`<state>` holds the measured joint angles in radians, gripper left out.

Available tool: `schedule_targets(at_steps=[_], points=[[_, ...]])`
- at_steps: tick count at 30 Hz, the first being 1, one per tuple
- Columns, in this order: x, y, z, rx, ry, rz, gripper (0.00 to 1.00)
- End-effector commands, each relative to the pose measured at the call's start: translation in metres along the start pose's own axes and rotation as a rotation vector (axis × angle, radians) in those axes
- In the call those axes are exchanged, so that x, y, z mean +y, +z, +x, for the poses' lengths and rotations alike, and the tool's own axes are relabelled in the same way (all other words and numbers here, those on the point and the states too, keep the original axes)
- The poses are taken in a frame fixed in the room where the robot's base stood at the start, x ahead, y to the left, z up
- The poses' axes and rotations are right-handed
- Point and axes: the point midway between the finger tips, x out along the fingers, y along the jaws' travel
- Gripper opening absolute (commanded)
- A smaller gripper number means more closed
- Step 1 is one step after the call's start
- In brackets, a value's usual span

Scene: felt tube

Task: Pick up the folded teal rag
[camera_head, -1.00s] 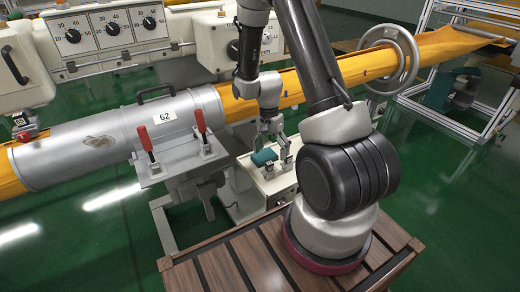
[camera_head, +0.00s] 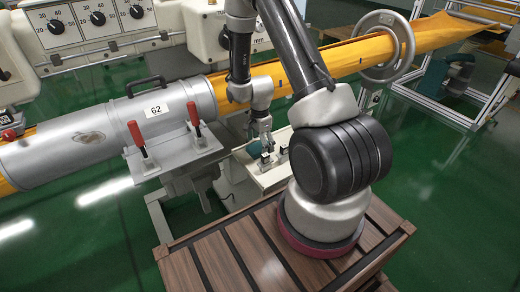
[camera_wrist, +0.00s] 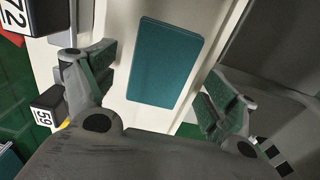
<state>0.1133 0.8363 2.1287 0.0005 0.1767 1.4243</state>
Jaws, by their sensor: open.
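The folded teal rag (camera_wrist: 165,62) is a flat rectangle lying on a pale surface. In the wrist view it sits between the spread fingers of my gripper (camera_wrist: 161,75), with pale gaps on both sides. The fingers do not appear to touch it. In the head view my gripper (camera_head: 264,143) is over the white box-like stand (camera_head: 270,180). It hides most of the rag there, leaving only a teal bit (camera_head: 253,146) showing. The height of my gripper above the rag is hard to tell.
A large grey tube (camera_head: 70,150) marked 62, with red-handled clamps (camera_head: 137,134), lies left of the stand. Yellow fabric (camera_head: 290,85) runs close behind my gripper through a metal ring (camera_head: 402,45). A black piece marked 59 (camera_wrist: 45,112) stands near the left finger.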

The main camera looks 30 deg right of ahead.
Motion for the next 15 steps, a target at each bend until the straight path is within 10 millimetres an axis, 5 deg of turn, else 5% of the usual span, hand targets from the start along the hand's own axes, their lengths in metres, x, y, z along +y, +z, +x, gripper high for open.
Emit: schedule_targets(at_steps=[10, 15], points=[[-0.0004, 0.0002, 0.012, 0.0, -0.001, -0.001, 0.86], [-0.0003, 0.0002, 0.0119, 0.0, -0.001, -0.001, 0.57]])
